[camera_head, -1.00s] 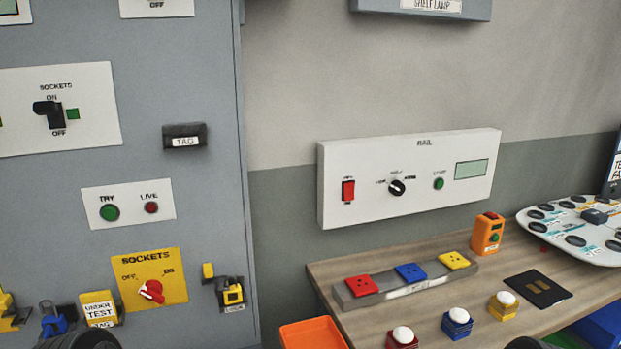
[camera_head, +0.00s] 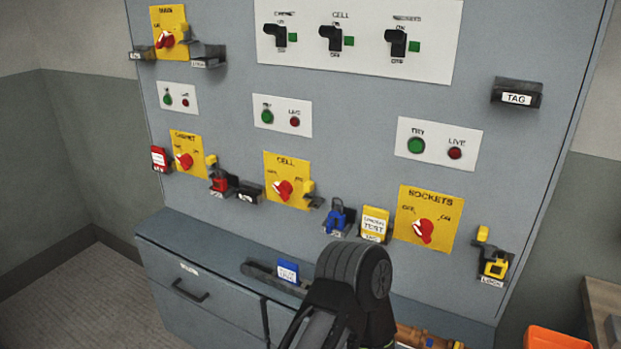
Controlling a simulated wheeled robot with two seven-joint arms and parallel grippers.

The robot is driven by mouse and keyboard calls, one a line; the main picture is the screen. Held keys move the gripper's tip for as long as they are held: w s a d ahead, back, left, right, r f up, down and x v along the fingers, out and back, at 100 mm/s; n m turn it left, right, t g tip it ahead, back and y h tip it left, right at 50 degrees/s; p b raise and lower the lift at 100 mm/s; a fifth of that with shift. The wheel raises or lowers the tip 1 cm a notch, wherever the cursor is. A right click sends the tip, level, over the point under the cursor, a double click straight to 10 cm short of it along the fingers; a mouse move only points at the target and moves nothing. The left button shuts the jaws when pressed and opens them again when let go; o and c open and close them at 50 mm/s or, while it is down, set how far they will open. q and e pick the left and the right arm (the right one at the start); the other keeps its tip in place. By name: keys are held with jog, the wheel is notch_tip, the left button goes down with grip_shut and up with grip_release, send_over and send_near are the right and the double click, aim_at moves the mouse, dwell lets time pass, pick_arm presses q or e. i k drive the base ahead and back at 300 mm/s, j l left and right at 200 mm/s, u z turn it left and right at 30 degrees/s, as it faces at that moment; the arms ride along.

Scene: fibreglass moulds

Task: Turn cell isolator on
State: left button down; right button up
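The cell isolator is a yellow plate (camera_head: 298,167) labelled CELL, mid-panel. Its red knob (camera_head: 284,190) has a white mark on the left, and it appears turned towards the OFF side. A small yellow piece (camera_head: 308,187) sits at the plate's right edge on a dark bracket. A blue padlock (camera_head: 337,217) hangs on a holder to the right and below. A black rounded link of my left arm stands in front of the panel, below the plate, and does not cover it. Neither gripper's fingers can be seen.
Isolators labelled cabinet (camera_head: 186,145) and SOCKETS (camera_head: 425,205) flank the cell one. A yellow UNDER TEST tag (camera_head: 375,223) hangs beside the blue padlock. An orange tray (camera_head: 555,338) is at lower right.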

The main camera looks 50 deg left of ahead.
aim_at(285, 189)
jog(key=u, duration=1.75)
